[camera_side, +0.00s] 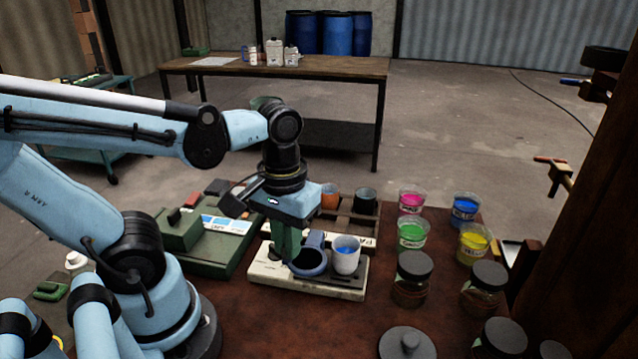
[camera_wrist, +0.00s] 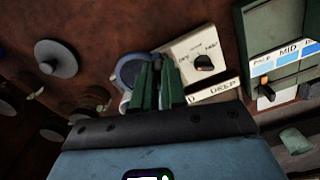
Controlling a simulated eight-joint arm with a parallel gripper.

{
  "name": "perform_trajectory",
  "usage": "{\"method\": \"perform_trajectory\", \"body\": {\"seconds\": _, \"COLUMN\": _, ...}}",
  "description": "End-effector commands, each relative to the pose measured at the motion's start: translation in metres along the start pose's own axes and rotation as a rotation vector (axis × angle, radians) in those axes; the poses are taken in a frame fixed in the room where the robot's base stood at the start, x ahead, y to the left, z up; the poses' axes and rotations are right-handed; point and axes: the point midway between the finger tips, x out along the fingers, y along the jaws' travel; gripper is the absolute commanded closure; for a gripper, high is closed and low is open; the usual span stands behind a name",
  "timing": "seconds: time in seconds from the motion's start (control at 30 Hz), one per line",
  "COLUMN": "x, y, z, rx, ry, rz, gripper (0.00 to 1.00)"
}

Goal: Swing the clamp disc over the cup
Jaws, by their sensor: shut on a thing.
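The clamp disc (camera_side: 308,265) is a blue-grey round piece with a raised rim, low over the cream stirrer base (camera_side: 318,284). The white cup (camera_side: 347,258) with blue liquid stands upright on the base just right of the disc; the disc is beside the cup, not above it. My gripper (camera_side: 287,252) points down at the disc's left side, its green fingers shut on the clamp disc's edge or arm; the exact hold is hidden. In the wrist view the fingers (camera_wrist: 158,90) overlap the disc (camera_wrist: 132,68), and the cup is mostly hidden.
A dial (camera_wrist: 204,63) is on the cream base. A green device (camera_side: 218,245) stands left of it. Behind is a rack (camera_side: 362,222) with orange and dark cups. Paint cups (camera_side: 411,236) and dark-lidded jars (camera_side: 413,280) stand to the right. A lid (camera_side: 407,345) lies in front.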

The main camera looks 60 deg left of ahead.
Motion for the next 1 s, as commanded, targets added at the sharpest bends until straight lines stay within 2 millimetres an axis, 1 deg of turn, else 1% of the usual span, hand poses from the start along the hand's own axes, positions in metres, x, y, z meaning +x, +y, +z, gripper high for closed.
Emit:
{"method": "perform_trajectory", "body": {"seconds": 0.27, "x": 0.0, "y": 0.001, "z": 0.0, "rx": -0.007, "ry": -0.001, "rz": 0.0, "gripper": 1.0}}
{"method": "perform_trajectory", "body": {"seconds": 0.47, "x": 0.0, "y": 0.005, "z": 0.0, "rx": -0.061, "ry": -0.001, "rz": 0.0, "gripper": 1.0}}
{"method": "perform_trajectory", "body": {"seconds": 0.67, "x": 0.0, "y": 0.014, "z": 0.0, "rx": -0.19, "ry": -0.001, "rz": 0.0, "gripper": 1.0}}
{"method": "perform_trajectory", "body": {"seconds": 1.0, "x": 0.0, "y": 0.035, "z": -0.004, "rx": -0.505, "ry": -0.001, "rz": -0.001, "gripper": 1.0}}
